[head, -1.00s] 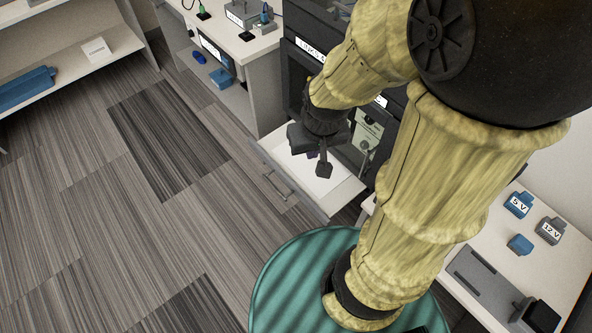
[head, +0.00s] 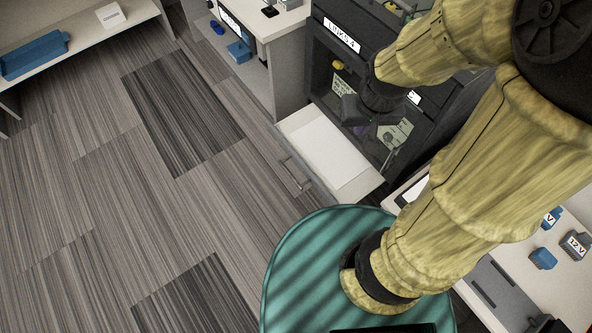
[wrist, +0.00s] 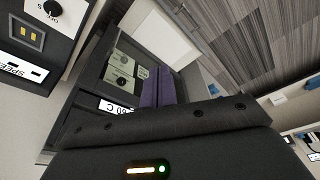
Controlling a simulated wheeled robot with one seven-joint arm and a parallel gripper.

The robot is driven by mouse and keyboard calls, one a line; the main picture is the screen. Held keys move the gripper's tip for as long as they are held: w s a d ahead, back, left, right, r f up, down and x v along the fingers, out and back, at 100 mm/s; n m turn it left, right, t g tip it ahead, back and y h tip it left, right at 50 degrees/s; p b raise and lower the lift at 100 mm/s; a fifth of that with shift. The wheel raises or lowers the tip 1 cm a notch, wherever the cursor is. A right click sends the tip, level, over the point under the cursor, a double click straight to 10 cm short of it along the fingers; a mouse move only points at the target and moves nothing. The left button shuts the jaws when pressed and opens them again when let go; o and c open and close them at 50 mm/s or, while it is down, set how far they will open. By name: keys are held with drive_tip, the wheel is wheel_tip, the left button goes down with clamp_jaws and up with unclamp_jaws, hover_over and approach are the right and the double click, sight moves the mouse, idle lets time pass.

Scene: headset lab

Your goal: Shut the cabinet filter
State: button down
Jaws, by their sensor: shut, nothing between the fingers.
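The dark cabinet (head: 317,75) stands right of centre in the head view, with a label reading like "LINKS 4" on its top front. I cannot tell which part is called the filter. My gripper (head: 363,130) is shut and empty. It is in front of the cabinet's dark face, above the drawer's inner end. Its purple fingers (wrist: 156,88) show in the wrist view, pointing towards the white drawer (wrist: 163,36); contact cannot be told.
A pale counter (head: 286,20) adjoins on the left. A side table (head: 565,285) with blue and grey blocks is at right. My teal base is close below the drawer. The striped floor (head: 120,230) at left is clear.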

drive_tip(key=w+a+f+n+g+h+b, duration=0.15)
drive_tip(key=a+f+n+h+b, duration=0.35)
drive_tip(key=f, duration=0.6)
drive_tip(key=w+a+f+n+g+h+b, duration=0.1)
drive_tip(key=w+a+f+n+b, duration=0.2)
drive_tip(key=f+b, duration=0.55)
drive_tip(key=w+a+f+n+g+h+b, duration=0.25)
drive_tip(key=f+n+b, duration=0.25)
drive_tip(key=f, duration=0.7)
drive_tip(key=a+f+n+t+h+b, duration=0.3)
drive_tip(key=a+f+n+t+b, duration=0.2)
drive_tip(key=f, duration=0.5)
drive_tip(key=a+f+n+t+h+b, duration=0.3)
drive_tip(key=a+f+n+t+b, duration=0.3)
drive_tip(key=a+f, duration=0.3)
drive_tip(key=shift+w+a+f+n+t, duration=0.15)
drive_tip(key=shift+w+f+n+t, duration=0.2)
drive_tip(key=shift+f+t, duration=0.45)
drive_tip(key=shift+h, duration=0.25)
